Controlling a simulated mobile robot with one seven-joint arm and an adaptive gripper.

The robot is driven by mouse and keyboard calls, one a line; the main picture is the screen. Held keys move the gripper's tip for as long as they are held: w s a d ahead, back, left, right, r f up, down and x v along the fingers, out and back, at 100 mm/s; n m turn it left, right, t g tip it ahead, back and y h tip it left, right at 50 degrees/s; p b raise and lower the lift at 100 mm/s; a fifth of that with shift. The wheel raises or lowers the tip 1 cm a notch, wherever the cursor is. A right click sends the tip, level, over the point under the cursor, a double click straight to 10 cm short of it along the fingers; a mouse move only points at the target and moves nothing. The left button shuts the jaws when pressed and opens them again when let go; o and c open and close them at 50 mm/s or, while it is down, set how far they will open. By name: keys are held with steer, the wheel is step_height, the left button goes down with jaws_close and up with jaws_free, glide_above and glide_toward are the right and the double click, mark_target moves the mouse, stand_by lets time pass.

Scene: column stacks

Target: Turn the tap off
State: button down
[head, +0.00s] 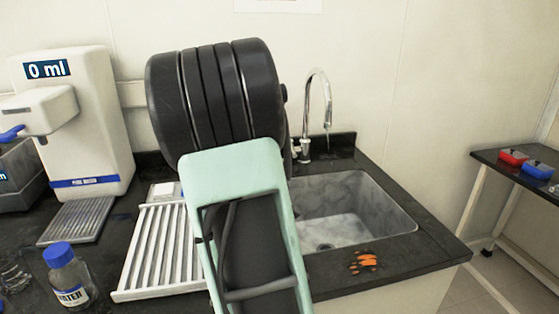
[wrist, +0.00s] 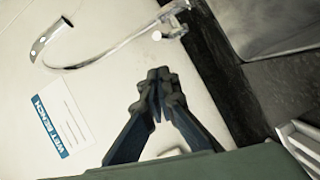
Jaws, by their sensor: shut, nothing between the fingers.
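The chrome tap (head: 318,90) stands behind the sink, with its tall curved spout bending down over the basin. Part of its base is beside my arm in the head view, and I cannot make out the handle clearly. In the wrist view the tap (wrist: 110,45) crosses the upper left, with its body near the top edge. My gripper (wrist: 158,78) is shut and empty, apart from the tap in that picture. My arm hides the gripper in the head view.
The grey sink (head: 345,212) is set in a dark counter (head: 420,245) with an orange mark. A ribbed drainer (head: 155,255), a white water dispenser (head: 75,115) and a blue-capped bottle (head: 68,275) are left of my arm. A wall label (wrist: 58,118) shows below the spout.

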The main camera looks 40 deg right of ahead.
mark_target(295, 157)
steer(key=f+x, duration=0.1)
steer(key=x, duration=0.8)
steer(key=shift+s+d+n, duration=0.3)
steer(key=shift+d+n, duration=0.05)
steer(key=shift+n, duration=0.05)
steer(key=shift+s+d+f+b, duration=0.15)
steer(key=shift+s+d+b, duration=0.85)
steer(key=shift+b, duration=0.15)
steer(key=shift+s, duration=0.1)
steer(key=shift+d, duration=0.15)
steer(key=shift+s, duration=0.2)
